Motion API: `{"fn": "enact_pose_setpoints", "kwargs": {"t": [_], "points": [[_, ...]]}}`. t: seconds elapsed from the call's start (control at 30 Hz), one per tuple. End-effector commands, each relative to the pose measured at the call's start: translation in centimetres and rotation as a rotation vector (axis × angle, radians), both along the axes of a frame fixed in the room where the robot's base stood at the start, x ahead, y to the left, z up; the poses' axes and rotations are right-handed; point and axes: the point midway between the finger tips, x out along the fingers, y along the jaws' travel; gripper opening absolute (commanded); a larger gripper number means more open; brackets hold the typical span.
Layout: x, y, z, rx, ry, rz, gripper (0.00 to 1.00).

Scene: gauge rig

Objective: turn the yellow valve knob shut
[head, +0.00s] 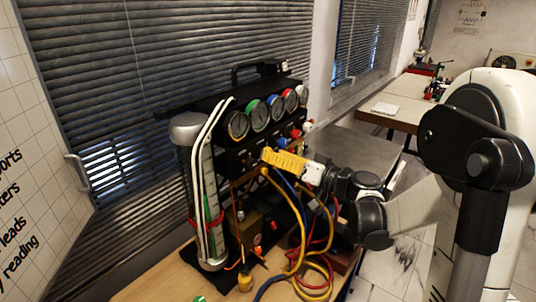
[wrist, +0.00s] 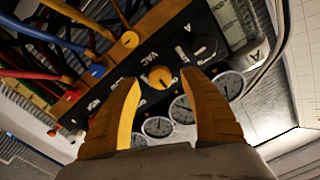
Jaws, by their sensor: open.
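The yellow valve knob (wrist: 161,78) sits on the black panel beside the "VAC" label in the wrist view. My gripper (wrist: 160,84) is open, with one yellow finger on each side of the knob in the picture; I cannot tell whether either finger touches it. In the head view my gripper (head: 266,156) reaches in from the right to the front of the gauge rig (head: 233,154). The yellow knob cannot be made out there, behind or beside the fingers.
A black knob (wrist: 204,46) stands on the same panel. Dial gauges (wrist: 181,108) line the panel's edge. Red, blue and yellow hoses (head: 301,238) hang in front of the rig below my gripper. A clear cylinder (head: 186,160) stands at its left.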

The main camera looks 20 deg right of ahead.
Motion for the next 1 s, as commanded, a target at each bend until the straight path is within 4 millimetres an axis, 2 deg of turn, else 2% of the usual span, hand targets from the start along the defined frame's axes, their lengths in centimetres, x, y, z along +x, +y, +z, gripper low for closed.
{"fn": "enact_pose_setpoints", "kwargs": {"t": [0.2,0.5,0.53,0.6,0.7,1.0], "points": [[1.9,1.3,0.0,0.0,0.0,0.0,0.52],[2.1,1.5,0.0,0.0,0.0,-0.001,0.52],[2.1,1.5,0.0,0.0,0.0,-0.001,0.47],[2.1,1.5,0.0,0.0,0.0,-0.001,0.26],[2.1,1.5,0.0,0.0,0.0,-0.001,0.0],[2.0,1.5,0.0,0.008,0.006,-0.001,0.0]]}}
